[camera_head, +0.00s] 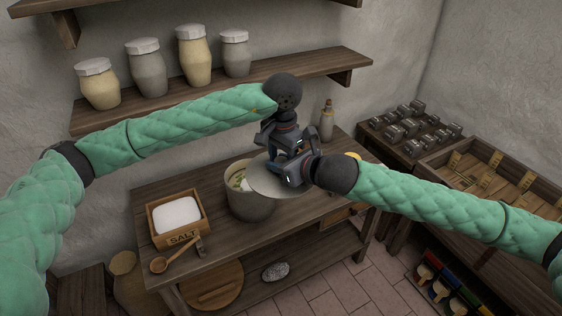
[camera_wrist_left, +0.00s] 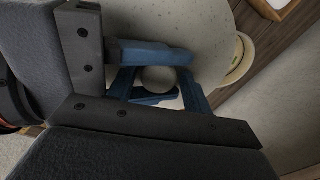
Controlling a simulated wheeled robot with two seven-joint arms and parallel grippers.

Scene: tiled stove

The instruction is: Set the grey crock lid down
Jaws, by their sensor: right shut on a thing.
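The grey crock lid (camera_head: 262,184) is a pale round disc, held over the right part of the grey crock's mouth. The crock (camera_head: 250,207) stands on the wooden table, and its pale and green contents show left of the lid. My right gripper (camera_head: 290,172) is shut on the lid from above. My left gripper (camera_head: 272,150) is close beside it, just behind and above the lid; its jaws are partly hidden. In the left wrist view, blue fingers stand around the round knob (camera_wrist_left: 157,79) on the speckled lid (camera_wrist_left: 205,25).
A salt box (camera_head: 178,215) and wooden spoon (camera_head: 168,262) are left of the crock. A bottle (camera_head: 327,121) stands at the table's back right. Several jars line the shelf (camera_head: 225,88) behind. The table (camera_head: 320,200) has bare room right of the crock.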

